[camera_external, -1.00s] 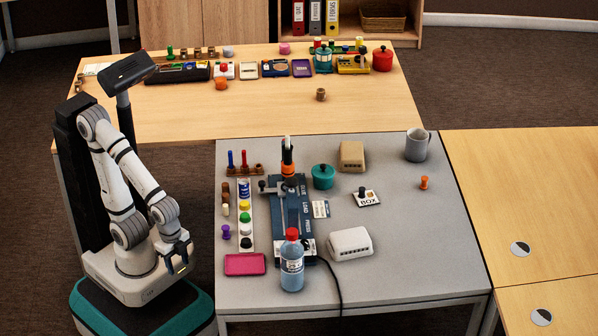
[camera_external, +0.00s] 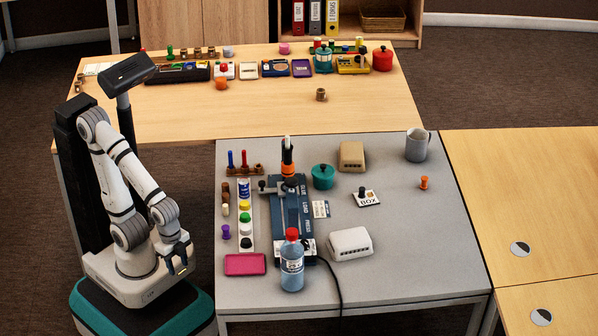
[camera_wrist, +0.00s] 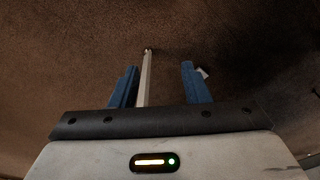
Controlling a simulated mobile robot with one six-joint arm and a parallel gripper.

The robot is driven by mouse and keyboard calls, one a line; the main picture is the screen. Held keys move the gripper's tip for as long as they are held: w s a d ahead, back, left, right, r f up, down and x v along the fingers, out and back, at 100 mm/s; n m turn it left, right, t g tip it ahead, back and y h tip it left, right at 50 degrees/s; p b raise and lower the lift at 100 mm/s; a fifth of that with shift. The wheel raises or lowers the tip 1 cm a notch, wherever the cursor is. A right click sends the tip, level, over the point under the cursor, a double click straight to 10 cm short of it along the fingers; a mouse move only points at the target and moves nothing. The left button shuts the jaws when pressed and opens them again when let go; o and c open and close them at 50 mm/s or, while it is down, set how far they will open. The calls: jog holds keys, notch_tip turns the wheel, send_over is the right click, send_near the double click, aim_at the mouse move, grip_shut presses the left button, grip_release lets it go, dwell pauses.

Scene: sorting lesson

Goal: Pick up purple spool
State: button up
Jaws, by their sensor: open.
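The purple spool (camera_external: 226,232) stands on the grey table (camera_external: 400,270) near its left edge, in the external view. It is left of a white strip carrying several coloured pieces. My gripper (camera_external: 181,267) hangs off the table's left side, left of and nearer the camera than the spool, and apart from it. In the wrist view my gripper (camera_wrist: 160,85) is open, with two blue fingers apart and nothing held between them. That view shows brown carpet and a pale table leg; the spool is not in it.
A pink tray (camera_external: 245,264) lies near the spool at the table's left edge. The strip (camera_external: 247,214) and a dark blue press (camera_external: 294,215) stand to the right. A bottle (camera_external: 292,265) stands by the front edge. The table's right part is largely clear.

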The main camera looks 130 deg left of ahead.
dwell(0.4)
notch_tip(320, 180, up, 21)
jog(key=n+g+p, duration=0.1)
jog(key=n+p, duration=0.1)
jog(key=p, duration=3.9)
send_over(226, 228)
jog(key=d, duration=0.1)
jog(key=shift+r, duration=0.2)
jog(key=a+p, duration=0.1)
jog(key=p, duration=0.3)
jog(key=shift+s+r, duration=0.1)
jog(key=shift+s, duration=0.05)
jog(key=shift+s+a+f+p, duration=0.25)
jog(key=shift+a+p, duration=0.2)
jog(key=shift+p, duration=0.6)
jog(key=shift+f, duration=1.35)
jog(key=f, duration=0.1)
jog(key=f+p, duration=0.1)
jog(key=f, duration=0.2)
jog(key=shift+w+d+p, duration=0.3)
jog(key=shift+w+d, duration=0.05)
jog(key=shift+d, duration=0.05)
jog(key=shift+f, duration=0.65)
